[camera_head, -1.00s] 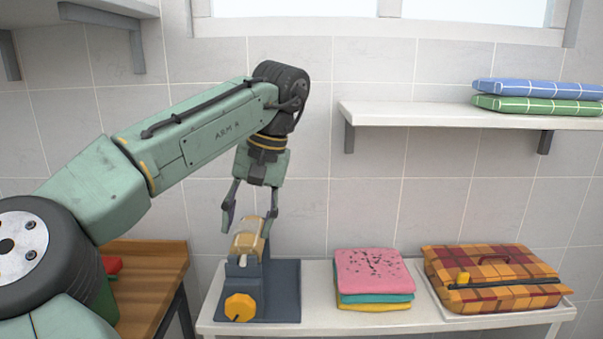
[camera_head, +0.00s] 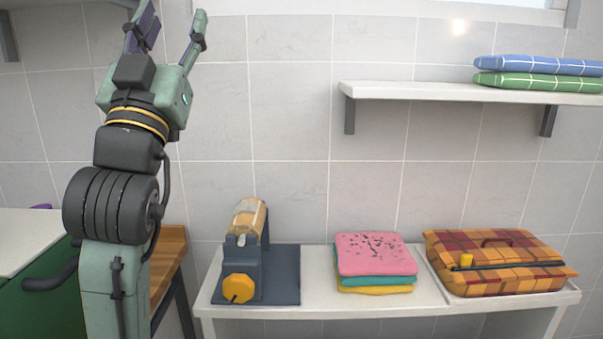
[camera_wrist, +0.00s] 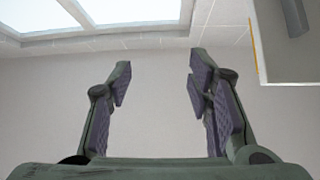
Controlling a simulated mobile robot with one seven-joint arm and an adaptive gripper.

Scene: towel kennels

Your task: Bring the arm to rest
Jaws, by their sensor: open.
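My gripper (camera_head: 172,28) points upward at the upper left of the head view, in front of the tiled wall. Its fingers are spread apart with nothing between them. In the wrist view my gripper (camera_wrist: 158,80) is also open and empty, facing bare wall and a window. My arm stands folded upright at the left of the head view, apart from the things on the bench.
A white bench (camera_head: 415,309) carries a dark blue stand with a tan roller (camera_head: 247,217), folded towels (camera_head: 372,254) and a plaid case (camera_head: 500,262). A wall shelf (camera_head: 430,92) holds blue and green folded cloths (camera_head: 540,66). A green cabinet (camera_head: 35,300) is at lower left.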

